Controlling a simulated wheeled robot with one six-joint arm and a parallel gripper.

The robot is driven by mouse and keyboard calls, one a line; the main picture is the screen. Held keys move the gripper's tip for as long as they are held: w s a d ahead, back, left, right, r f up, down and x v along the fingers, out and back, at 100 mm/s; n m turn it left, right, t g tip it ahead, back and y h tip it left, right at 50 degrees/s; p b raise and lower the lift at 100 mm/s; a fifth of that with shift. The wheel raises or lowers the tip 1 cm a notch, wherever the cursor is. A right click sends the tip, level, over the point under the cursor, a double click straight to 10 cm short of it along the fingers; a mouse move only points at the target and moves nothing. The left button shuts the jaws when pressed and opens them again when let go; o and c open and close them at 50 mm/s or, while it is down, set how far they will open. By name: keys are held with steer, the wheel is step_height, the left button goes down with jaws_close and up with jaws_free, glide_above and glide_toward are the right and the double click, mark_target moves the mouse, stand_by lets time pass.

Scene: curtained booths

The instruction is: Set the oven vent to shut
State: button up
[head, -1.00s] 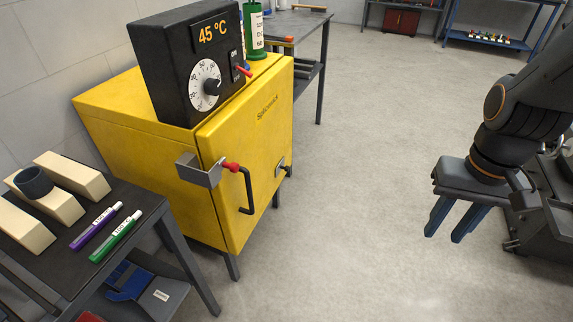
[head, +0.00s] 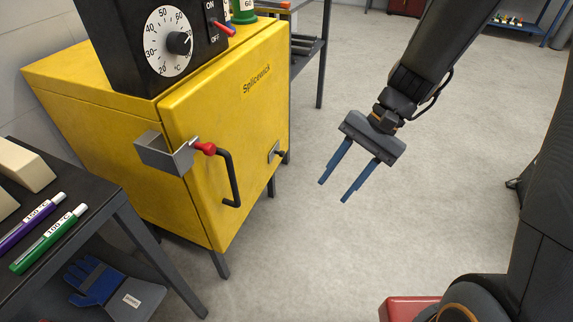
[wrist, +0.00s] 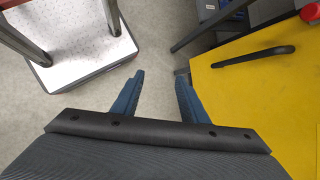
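The yellow oven (head: 210,120) stands at left centre with its door closed. A small metal plate with a dark knob (head: 275,153) sits on the door's right side. A red ball knob (head: 205,148) shows beside a grey bracket (head: 165,153) at the door's left edge. No part is labelled as the vent, so I cannot tell which it is or its setting. My gripper (head: 332,191) is open and empty, pointing down, right of the oven and apart from it. In the wrist view my open gripper (wrist: 160,82) has the yellow oven (wrist: 255,110) to its right.
A black door handle (head: 235,180) sticks out from the oven. A black control box (head: 125,50) with dial and switch stands on top. A dark table (head: 95,215) with labelled markers is at left. Floor in front is free. A white platform (wrist: 85,65) shows in the wrist view.

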steer(key=w+a+f+m+y+b, duration=0.4)
steer(key=w+a+f+y+b, duration=0.15)
steer(key=w+f, duration=0.45)
steer(key=m+t+y+b, duration=0.6)
steer(key=m+t+b, duration=0.4)
steer(key=b, duration=0.4)
glide_toward(279, 153)
steer(key=b+x, duration=0.2)
steer(key=x, duration=0.4)
steer(key=shift+w+a, duration=0.3)
steer(key=shift+w, duration=0.05)
steer(key=shift+f+h, duration=0.15)
steer(key=shift+h, duration=0.1)
jaws_close()
steer(key=shift+s, duration=0.1)
